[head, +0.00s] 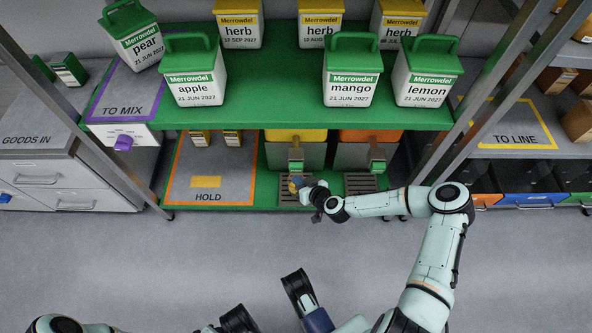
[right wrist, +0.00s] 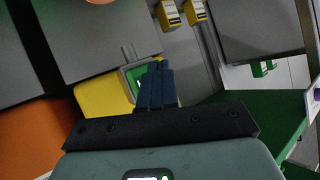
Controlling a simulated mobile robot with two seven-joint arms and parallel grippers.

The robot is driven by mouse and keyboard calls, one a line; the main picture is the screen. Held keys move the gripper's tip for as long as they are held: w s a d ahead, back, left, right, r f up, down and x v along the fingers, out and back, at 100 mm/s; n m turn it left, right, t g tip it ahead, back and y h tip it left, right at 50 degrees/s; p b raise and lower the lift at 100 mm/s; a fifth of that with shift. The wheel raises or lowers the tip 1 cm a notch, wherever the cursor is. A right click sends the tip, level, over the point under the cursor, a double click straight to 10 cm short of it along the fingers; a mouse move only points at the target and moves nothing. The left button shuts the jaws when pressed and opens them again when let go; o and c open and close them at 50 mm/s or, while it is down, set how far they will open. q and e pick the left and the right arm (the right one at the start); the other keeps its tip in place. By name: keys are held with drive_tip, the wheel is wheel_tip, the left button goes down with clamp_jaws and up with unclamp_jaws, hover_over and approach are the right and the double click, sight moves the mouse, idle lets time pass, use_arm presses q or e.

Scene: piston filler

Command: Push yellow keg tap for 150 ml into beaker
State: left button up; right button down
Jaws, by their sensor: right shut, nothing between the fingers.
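The yellow keg (head: 297,136) sits on the lower level under the green shelf, and its green tap (head: 296,166) faces forward. My right gripper (head: 297,183) is just below and in front of this tap, shut and empty. In the right wrist view, the shut dark blue fingers (right wrist: 156,86) overlap the green tap (right wrist: 134,80) in front of the yellow keg (right wrist: 100,97). I cannot tell whether they touch it. I cannot make out a beaker; the gripper covers part of the drip tray (head: 294,199) below the tap.
The orange keg (head: 370,136) with its own green tap (head: 377,166) stands just right. The green shelf (head: 275,113) overhangs the kegs. The floor in front is open.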

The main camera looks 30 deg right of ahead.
idle(0.8)
drive_tip(key=shift+w+d, duration=0.2)
drive_tip(key=shift+w, duration=0.15)
drive_tip(key=shift+w+d, duration=0.4)
drive_tip(key=shift+w, duration=0.2)
idle(1.0)
drive_tip(key=shift+s+a+p, duration=0.4)
drive_tip(key=shift+s+a, duration=0.2)
drive_tip(key=shift+s, duration=0.35)
drive_tip(key=shift+s, duration=0.1)
drive_tip(key=s+a, duration=0.1)
drive_tip(key=s+p, duration=0.1)
drive_tip(key=s+a+p, duration=0.1)
drive_tip(key=s, duration=0.1)
drive_tip(key=shift+a, duration=0.3)
